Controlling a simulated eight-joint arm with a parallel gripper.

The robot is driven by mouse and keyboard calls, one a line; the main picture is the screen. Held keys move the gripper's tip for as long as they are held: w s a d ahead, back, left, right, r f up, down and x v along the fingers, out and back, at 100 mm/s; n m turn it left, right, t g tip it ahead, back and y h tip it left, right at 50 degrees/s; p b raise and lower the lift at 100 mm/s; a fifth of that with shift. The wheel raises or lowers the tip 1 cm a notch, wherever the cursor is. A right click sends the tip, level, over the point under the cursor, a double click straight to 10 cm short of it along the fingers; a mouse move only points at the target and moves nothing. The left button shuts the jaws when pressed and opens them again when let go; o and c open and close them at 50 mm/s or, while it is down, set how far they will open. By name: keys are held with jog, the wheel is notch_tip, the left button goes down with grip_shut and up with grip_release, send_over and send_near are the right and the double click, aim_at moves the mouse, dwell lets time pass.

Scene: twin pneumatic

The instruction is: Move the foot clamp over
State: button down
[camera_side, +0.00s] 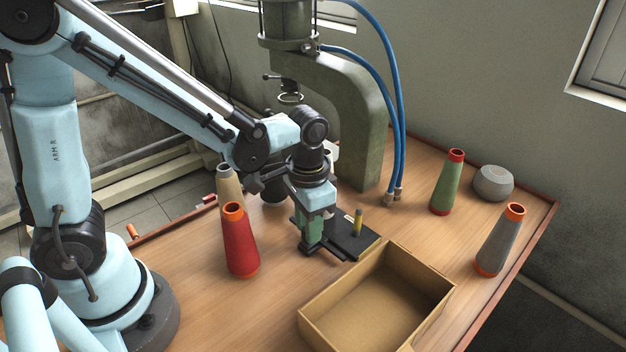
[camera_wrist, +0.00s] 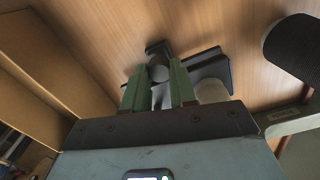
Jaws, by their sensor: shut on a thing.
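My gripper (camera_side: 312,240) points down at the middle of the wooden table, beside a black base plate (camera_side: 361,243) with a yellow-topped post (camera_side: 358,218). In the wrist view, its two green fingers (camera_wrist: 159,88) are closed on a small dark piece with a round grey stem (camera_wrist: 158,73), which I take to be the foot clamp. The fingers hide much of the clamp in the side view. The clamp's dark end shows beyond the fingertips, and the black plate (camera_wrist: 215,66) lies just right of it in the wrist view. Whether clamp and plate touch I cannot tell.
An open cardboard box (camera_side: 325,323) stands just in front of the plate. Red (camera_side: 239,246), beige (camera_side: 229,186), green (camera_side: 447,185) and grey (camera_side: 497,243) cones stand around. A grey-green press frame (camera_side: 365,120) with blue hoses (camera_side: 395,110) rises behind. A grey pot (camera_side: 493,184) sits at the right.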

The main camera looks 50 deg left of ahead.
jog(key=c, duration=0.9)
grip_release()
notch_tip(320, 180, up, 12)
jog(key=shift+a, duration=0.15)
jog(key=s+a+f+n+t, duration=0.2)
jog(key=s+a+t, duration=0.1)
jog(key=a+t, duration=0.3)
jog(key=shift+s+a+n+t, duration=0.15)
jog(key=shift+n+t, duration=0.15)
jog(key=shift+t, duration=0.3)
